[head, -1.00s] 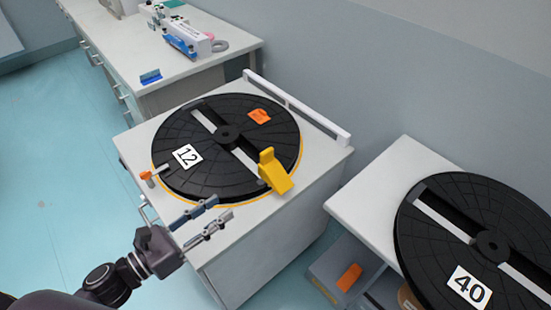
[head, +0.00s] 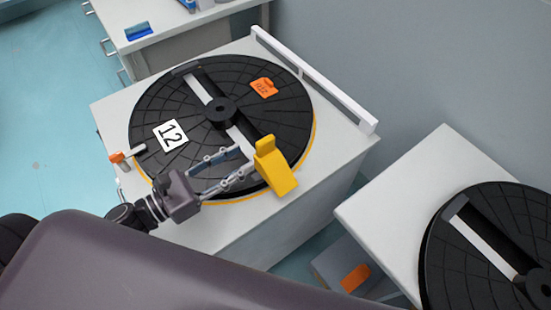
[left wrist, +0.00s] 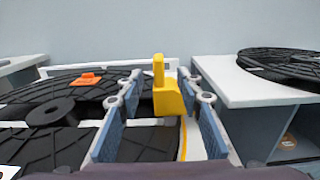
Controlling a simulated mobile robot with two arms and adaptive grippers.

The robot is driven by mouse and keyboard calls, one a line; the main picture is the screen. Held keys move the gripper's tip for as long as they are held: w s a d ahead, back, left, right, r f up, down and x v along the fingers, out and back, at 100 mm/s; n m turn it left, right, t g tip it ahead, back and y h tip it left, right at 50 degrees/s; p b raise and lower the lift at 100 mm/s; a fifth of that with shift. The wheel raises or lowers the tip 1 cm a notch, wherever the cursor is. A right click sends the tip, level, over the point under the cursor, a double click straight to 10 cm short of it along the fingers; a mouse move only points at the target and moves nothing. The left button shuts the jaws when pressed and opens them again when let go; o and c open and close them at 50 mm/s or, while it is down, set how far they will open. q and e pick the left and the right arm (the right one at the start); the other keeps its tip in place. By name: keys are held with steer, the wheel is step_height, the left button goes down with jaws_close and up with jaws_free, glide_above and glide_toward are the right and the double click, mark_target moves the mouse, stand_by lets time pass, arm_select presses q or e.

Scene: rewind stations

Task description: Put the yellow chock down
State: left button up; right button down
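The yellow chock (head: 277,172) sits at the near right rim of the black reel marked 12 (head: 152,110), with its upright tab standing. My left gripper (head: 246,161) is over the reel, its fingertips pointing at the chock from the left. In the left wrist view the fingers are spread apart and empty, and the chock (left wrist: 168,98) shows between and just beyond the fingertips. I cannot tell if a fingertip touches it. My right gripper is not in view.
An orange tag (head: 263,88) lies on the reel. An orange-tipped lever (head: 118,157) is at the cabinet's left edge. A white rail (head: 315,80) runs along its back. The reel marked 40 earlier (head: 480,240) lies on the right cabinet, across a gap.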

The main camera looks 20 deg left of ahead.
mark_target(257, 151)
arm_select(q)
steer(key=shift+w+d+f, duration=0.15)
steer(key=shift+w+f, duration=0.3)
steer(key=shift+w, duration=0.25)
steer(key=shift+w+d+r, duration=0.15)
steer(key=shift+w+d, duration=0.45)
steer(key=shift+d, duration=0.1)
steer(key=shift+f+x, duration=0.1)
steer(key=shift+x, duration=1.2)
steer(key=shift+f+x, duration=0.15)
steer(key=shift+x, duration=1.2)
jaws_close()
steer(key=shift+r, duration=0.1)
